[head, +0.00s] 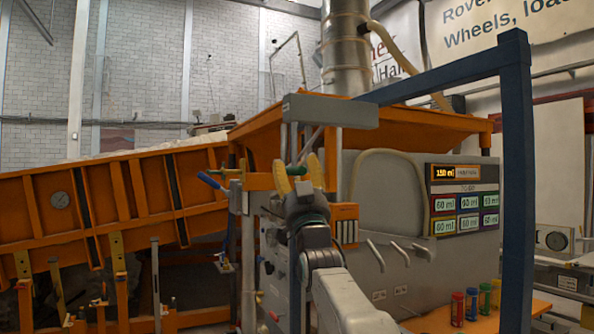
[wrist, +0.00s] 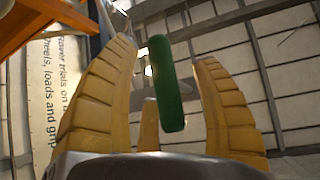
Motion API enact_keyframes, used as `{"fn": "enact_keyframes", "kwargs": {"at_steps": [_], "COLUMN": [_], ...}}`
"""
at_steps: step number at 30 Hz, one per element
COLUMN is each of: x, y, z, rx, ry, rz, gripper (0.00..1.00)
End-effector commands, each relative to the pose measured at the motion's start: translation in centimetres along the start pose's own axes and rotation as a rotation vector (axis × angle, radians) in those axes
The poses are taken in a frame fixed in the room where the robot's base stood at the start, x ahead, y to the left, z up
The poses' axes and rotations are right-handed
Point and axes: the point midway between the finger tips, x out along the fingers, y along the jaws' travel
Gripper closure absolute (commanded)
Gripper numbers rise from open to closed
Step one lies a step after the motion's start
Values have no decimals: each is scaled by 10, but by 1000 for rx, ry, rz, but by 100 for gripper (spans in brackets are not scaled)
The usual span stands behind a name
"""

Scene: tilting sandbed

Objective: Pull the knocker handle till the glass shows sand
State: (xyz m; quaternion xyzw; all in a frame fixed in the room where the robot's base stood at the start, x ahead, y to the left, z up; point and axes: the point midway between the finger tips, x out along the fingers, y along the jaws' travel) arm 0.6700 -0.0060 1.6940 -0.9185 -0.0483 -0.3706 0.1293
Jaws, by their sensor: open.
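My gripper (head: 301,172) is raised in the middle of the head view, its two yellow fingers spread and pointing up beside the orange hopper frame. In the wrist view, a green bar-shaped handle (wrist: 166,85) stands between the open fingers (wrist: 164,45); no finger is seen pressing on it. I cannot tell whether both views show the same green handle. An orange-framed panel with pale upright strips (head: 345,232) is right of my gripper; I cannot tell whether it is the glass.
The tilted orange sandbed (head: 120,200) fills the left. A blue post (head: 516,180) and beam frame the right side. A grey cabinet (head: 400,250) carries a display (head: 463,173) reading 150 ml. Several coloured tubes (head: 471,304) stand on an orange shelf at lower right.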

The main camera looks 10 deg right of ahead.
Motion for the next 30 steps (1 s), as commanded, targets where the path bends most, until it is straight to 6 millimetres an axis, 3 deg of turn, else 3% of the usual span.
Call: {"fn": "enact_keyframes", "kwargs": {"at_steps": [4,24,30], "x": [0,0,-1], "y": [0,0,0], "z": [0,0,0], "rx": [0,0,1], "ry": [0,1,1], "rz": [0,0,0], "gripper": [42,100,100]}}
